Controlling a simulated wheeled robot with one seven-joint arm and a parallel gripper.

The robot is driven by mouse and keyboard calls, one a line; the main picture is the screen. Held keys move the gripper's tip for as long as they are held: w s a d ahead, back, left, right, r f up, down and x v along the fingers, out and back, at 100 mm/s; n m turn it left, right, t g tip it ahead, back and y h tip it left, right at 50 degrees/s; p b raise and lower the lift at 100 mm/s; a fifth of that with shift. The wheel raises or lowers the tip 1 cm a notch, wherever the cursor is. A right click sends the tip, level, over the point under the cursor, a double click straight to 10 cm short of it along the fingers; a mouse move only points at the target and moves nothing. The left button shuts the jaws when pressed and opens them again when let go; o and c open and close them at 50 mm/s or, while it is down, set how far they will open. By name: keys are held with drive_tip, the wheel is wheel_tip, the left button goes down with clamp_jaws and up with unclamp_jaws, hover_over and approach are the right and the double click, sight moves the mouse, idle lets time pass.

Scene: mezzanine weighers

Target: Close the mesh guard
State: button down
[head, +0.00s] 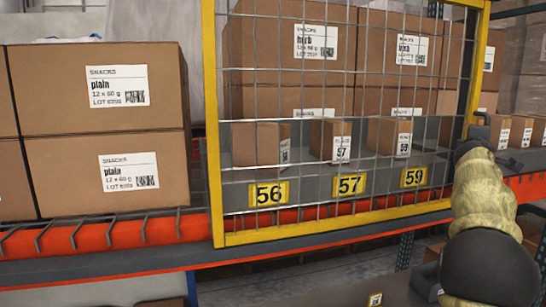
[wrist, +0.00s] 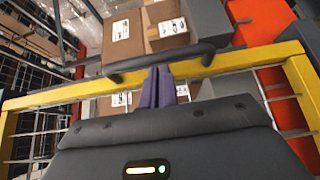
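The mesh guard (head: 214,140) is a yellow frame with wire mesh, standing across the shelf bay with labels 56, 57 and 59. Its right upright (head: 474,75) is beside my arm. In the wrist view the guard's yellow bar (wrist: 70,92) crosses the picture and carries a dark bar handle (wrist: 190,57). My gripper (wrist: 160,72) has its two purple fingers close together, with their tips at the handle. The handle runs across the fingertips; I cannot tell whether they press on it or reach behind it. In the head view the fingers are hidden.
Small cartons (head: 330,140) stand on the grey shelf behind the mesh, with larger cartons behind them. Big snack cartons (head: 100,130) stand left of the guard. An orange beam (head: 100,232) runs along the shelf front. More cartons (head: 515,130) are at the right.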

drive_tip(key=shift+s+d, duration=0.1)
idle(0.3)
drive_tip(key=w+a+b+v, duration=0.2)
drive_tip(key=b+v, duration=0.7)
drive_tip(key=v, duration=0.4)
drive_tip(key=shift+a, duration=0.1)
